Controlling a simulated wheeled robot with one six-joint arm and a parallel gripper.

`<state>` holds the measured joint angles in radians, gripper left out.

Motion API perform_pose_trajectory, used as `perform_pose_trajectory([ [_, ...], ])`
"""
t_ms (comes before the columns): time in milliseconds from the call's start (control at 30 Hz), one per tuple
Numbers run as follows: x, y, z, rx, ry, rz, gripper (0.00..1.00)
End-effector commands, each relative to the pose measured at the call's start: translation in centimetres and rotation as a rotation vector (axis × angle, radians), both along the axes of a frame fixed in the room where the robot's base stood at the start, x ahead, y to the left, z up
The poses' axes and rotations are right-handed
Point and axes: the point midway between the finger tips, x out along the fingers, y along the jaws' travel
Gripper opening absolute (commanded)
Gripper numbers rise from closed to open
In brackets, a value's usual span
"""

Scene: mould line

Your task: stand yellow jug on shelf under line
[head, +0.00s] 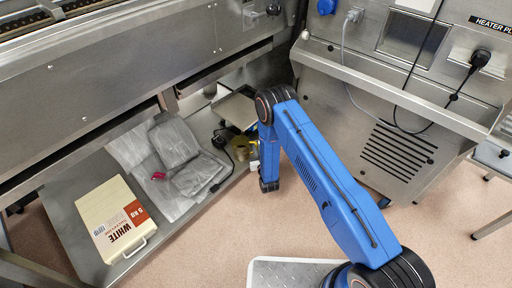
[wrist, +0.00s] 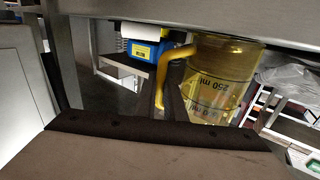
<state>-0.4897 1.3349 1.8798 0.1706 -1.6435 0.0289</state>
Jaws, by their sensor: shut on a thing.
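The yellow jug (wrist: 222,75) is see-through amber with dark volume marks, and fills the upper right of the wrist view. Its solid yellow handle (wrist: 163,72) lies between the dark fingers of my gripper (wrist: 162,100), which is shut on it. In the head view the jug (head: 212,153) shows small and amber at the right part of the low shelf (head: 84,176) under the line (head: 130,60). I cannot tell if its base touches the shelf.
Grey plastic bags (head: 173,160) lie on the shelf left of the jug, with a black cable and plug nearby. A white-labelled box (head: 112,218) lies further left. A blue-and-yellow item (wrist: 146,50) stands behind, left of the handle. The line's lower beam hangs over the shelf.

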Motion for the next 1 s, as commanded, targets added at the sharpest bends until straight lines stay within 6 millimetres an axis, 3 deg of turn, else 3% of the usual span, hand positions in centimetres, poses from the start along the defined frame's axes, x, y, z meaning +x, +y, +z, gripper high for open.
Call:
perform_pose_trajectory([
  [133, 0.0, 0.0, -0.2, 0.000, -0.001, 0.000, 0.00],
  [167, 0.0, 0.0, -0.3, 0.000, 0.001, 0.000, 0.17],
  [200, 0.0, 0.0, -0.3, 0.000, 0.001, 0.000, 0.26],
  [233, 0.0, 0.0, -0.3, 0.000, 0.001, 0.000, 0.28],
  [633, -0.4, -0.1, 0.0, -0.001, 0.002, 0.000, 0.28],
  [1000, -6.5, -2.1, -0.1, -0.002, 0.003, 0.001, 0.28],
])
